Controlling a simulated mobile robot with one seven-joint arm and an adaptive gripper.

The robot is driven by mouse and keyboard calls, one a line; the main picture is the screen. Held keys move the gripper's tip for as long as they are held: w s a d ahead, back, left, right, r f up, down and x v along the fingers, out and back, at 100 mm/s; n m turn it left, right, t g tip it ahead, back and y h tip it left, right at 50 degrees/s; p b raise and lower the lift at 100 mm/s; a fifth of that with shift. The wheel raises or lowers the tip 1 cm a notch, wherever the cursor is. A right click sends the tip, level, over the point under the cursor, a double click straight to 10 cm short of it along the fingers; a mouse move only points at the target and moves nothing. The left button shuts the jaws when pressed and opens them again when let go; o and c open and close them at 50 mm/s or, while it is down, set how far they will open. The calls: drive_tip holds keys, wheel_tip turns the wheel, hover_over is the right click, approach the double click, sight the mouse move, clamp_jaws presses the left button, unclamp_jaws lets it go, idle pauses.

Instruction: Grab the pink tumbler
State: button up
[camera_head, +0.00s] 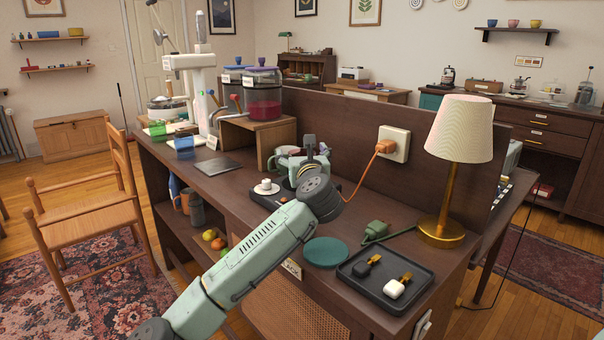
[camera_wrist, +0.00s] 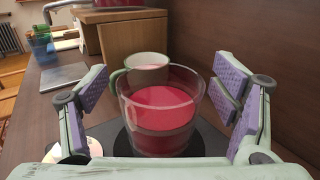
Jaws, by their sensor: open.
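The pink tumbler (camera_wrist: 161,113), a clear-walled cup that looks pink-red inside, stands upright on a dark round base in the wrist view. My gripper (camera_wrist: 160,80) is open, with one purple-padded finger on each side of the tumbler. Gaps show between the pads and its walls, and nothing is gripped. In the head view my gripper (camera_head: 298,160) is low over the counter's dark tray (camera_head: 262,202). The tumbler cannot be made out there behind my gripper and arm.
A pale mug with a green handle (camera_wrist: 146,68) stands close behind the tumbler. A wooden riser (camera_head: 258,138) stands behind, and an upright panel (camera_head: 345,145) borders the right side, with a cord running down.

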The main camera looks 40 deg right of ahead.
clamp_jaws()
idle(1.1)
